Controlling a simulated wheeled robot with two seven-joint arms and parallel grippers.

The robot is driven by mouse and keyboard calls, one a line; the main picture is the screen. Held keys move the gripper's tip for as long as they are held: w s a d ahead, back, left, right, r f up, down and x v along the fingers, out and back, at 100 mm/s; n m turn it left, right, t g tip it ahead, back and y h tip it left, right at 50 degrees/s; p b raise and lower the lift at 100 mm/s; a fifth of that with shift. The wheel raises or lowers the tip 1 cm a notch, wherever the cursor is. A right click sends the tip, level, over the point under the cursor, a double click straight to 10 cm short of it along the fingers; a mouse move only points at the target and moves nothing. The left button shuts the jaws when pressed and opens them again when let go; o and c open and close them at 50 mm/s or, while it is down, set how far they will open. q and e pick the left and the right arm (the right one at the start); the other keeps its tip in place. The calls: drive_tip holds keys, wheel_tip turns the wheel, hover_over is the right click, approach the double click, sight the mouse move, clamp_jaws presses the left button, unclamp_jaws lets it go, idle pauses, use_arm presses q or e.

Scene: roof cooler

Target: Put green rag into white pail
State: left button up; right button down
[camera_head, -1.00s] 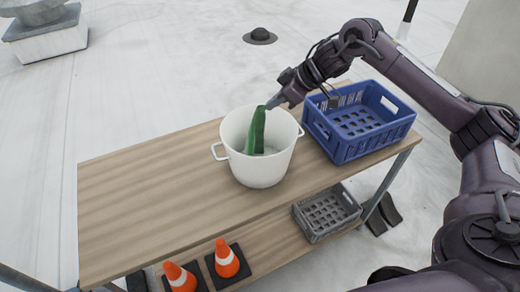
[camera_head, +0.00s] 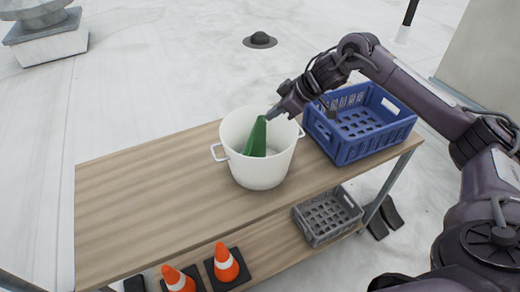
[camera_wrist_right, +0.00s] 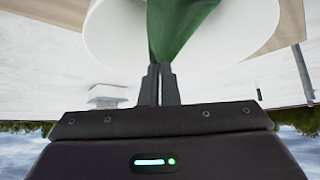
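The white pail (camera_head: 262,172) stands upright on the wooden table, with a handle on each side. The green rag (camera_head: 256,140) hangs down inside the pail's mouth. My right gripper (camera_head: 271,115) is at the pail's far rim, and its fingers point into the opening. In the right wrist view my right gripper (camera_wrist_right: 160,72) has its fingers close together on the top of the green rag (camera_wrist_right: 178,25), with the white pail (camera_wrist_right: 245,30) around it. Whether the rag's lower end touches the pail's bottom cannot be told. My left gripper is not in view.
A blue crate (camera_head: 345,152) stands right of the pail on the wooden table (camera_head: 150,195). The table's left part is clear. On the lower shelf are a grey crate (camera_head: 311,236) and two orange cones, one nearer the crate (camera_head: 226,264) and one left of it (camera_head: 178,281).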

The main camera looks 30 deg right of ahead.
drive_tip(key=shift+w+a+f+b, duration=0.2)
drive_tip(key=shift+w+a+f, duration=0.05)
drive_tip(key=shift+a+f, duration=0.8)
drive_tip(key=shift+w+a+f+b, duration=0.2)
drive_tip(key=shift+a+f, duration=0.75)
drive_tip(key=shift+a, duration=0.1)
drive_tip(key=shift+c, duration=1.4)
unclamp_jaws()
wheel_tip(320, 180, up, 6)
drive_tip(key=s+d+g+h+p, duration=0.1)
drive_tip(key=g+h+p, duration=0.2)
drive_tip(key=p, duration=1.3)
drive_tip(key=shift+s+d, duration=0.3)
drive_tip(key=shift+s, duration=0.05)
